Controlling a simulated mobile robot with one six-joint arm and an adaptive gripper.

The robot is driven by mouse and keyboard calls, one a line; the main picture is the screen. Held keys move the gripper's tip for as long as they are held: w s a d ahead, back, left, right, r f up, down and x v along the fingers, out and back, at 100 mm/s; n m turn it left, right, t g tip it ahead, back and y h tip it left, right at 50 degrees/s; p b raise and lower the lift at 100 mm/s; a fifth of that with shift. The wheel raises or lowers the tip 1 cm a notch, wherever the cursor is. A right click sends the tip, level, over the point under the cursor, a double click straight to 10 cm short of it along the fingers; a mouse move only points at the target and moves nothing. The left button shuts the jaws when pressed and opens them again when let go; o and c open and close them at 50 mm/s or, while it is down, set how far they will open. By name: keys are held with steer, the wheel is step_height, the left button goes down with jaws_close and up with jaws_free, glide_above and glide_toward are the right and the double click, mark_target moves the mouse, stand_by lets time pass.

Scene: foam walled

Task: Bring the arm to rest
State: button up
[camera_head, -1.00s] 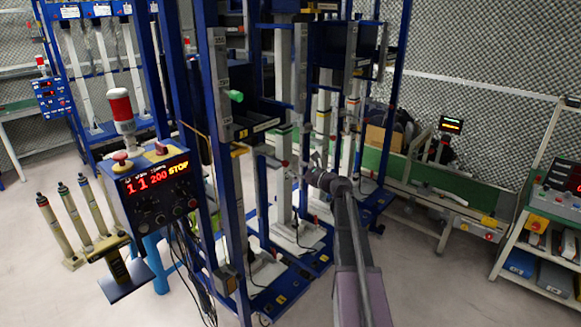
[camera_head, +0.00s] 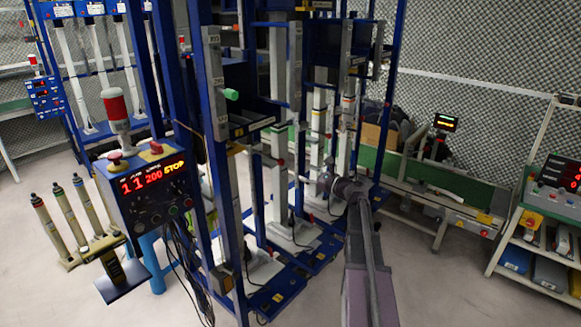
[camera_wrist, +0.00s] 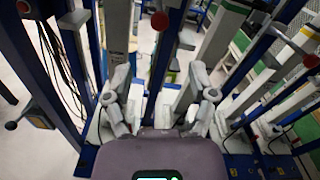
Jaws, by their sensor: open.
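My arm (camera_head: 362,250) rises from the bottom of the head view, its purple-grey links reaching up toward the blue-framed rack. My gripper (camera_head: 323,180) is small in that view, in front of the rack's grey posts. In the wrist view my gripper (camera_wrist: 161,82) has its two grey fingers spread wide apart, with nothing held between them. The grey column and blue frame of the rack show beyond and between the fingers. I cannot tell how far the fingertips are from the posts.
The blue rack (camera_head: 222,170) stands close around the gripper. A control box (camera_head: 152,188) with a red display stands at left, near several upright cylinders (camera_head: 72,213). A green conveyor bench (camera_head: 470,192) and a white shelf (camera_head: 520,235) are at right. The floor (camera_head: 440,280) at lower right is clear.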

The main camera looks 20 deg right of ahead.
steer(key=s+a+f+n+g+p, duration=0.1)
steer(key=s+a+f+n+g, duration=0.2)
steer(key=a, duration=0.4)
steer(key=s+a+f+n+g+y+p, duration=0.1)
steer(key=a+f+n+g, duration=0.15)
steer(key=a+n, duration=0.35)
steer(key=s+a+f+n+g+p, duration=0.1)
steer(key=s+a+f+n+g, duration=0.2)
steer(key=a, duration=0.4)
steer(key=s+a+f+n+g+h+p, duration=0.1)
steer(key=s+a+n+g+h, duration=0.3)
steer(key=s+n, duration=0.4)
steer(key=s+a+f+n+g+h+p, duration=0.2)
steer(key=s+a+n+g+h, duration=0.2)
steer(key=s+n, duration=0.4)
steer(key=shift+s+a+f+p, duration=0.3)
steer(key=shift+s+a, duration=0.1)
steer(key=shift+s, duration=0.15)
